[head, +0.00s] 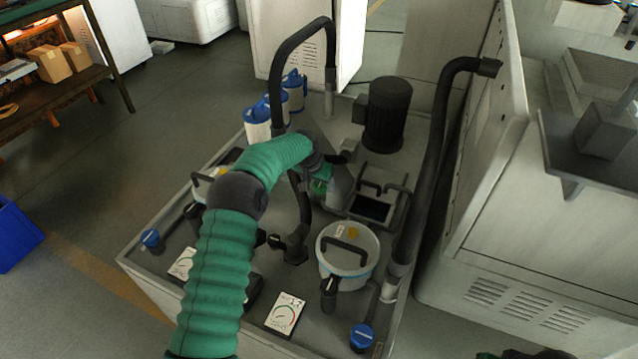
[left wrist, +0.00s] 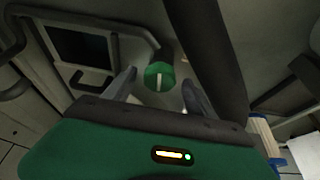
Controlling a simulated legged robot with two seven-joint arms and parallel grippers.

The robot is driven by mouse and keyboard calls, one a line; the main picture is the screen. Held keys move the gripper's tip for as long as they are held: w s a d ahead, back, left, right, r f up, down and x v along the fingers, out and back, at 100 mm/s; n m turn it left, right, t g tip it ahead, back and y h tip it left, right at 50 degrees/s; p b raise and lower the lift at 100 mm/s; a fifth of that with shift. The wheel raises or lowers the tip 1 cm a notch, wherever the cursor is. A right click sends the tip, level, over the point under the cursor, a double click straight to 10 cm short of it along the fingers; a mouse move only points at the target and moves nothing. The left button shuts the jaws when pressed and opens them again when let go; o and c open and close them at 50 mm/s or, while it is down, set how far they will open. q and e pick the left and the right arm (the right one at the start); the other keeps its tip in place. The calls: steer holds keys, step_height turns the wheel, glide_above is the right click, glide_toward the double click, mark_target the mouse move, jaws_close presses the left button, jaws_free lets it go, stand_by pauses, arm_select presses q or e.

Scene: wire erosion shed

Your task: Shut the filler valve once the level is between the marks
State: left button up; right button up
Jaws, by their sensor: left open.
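A round green knob (left wrist: 159,76) with a pale line across its face shows in the left wrist view; I take it to be the filler valve. My left gripper (left wrist: 158,84) is open, with one grey finger on each side of the knob. I cannot tell whether the fingers touch it. In the head view my left gripper (head: 324,172) is over the middle of the tank unit, partly hidden by its own arm. A dark rectangular opening (head: 371,208) lies beside it and also shows in the wrist view (left wrist: 78,46). No level marks are readable.
A black motor (head: 387,114), blue-and-white canisters (head: 257,122), a round lidded housing (head: 347,254) and a thick black hose (head: 436,165) crowd around the gripper. Dial gauges (head: 285,314) and blue knobs (head: 361,337) line the front. Open floor lies left.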

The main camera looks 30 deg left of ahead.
arm_select(q)
steer(key=shift+c, duration=0.5)
steer(key=c, duration=1.3)
steer(key=shift+a+r+m+h+p, duration=0.1)
steer(key=shift+r+m+h+p, duration=0.3)
steer(key=shift+p, duration=0.75)
steer(key=shift+f+m, duration=0.4)
steer(key=shift+m, duration=0.1)
steer(key=o, duration=1.4)
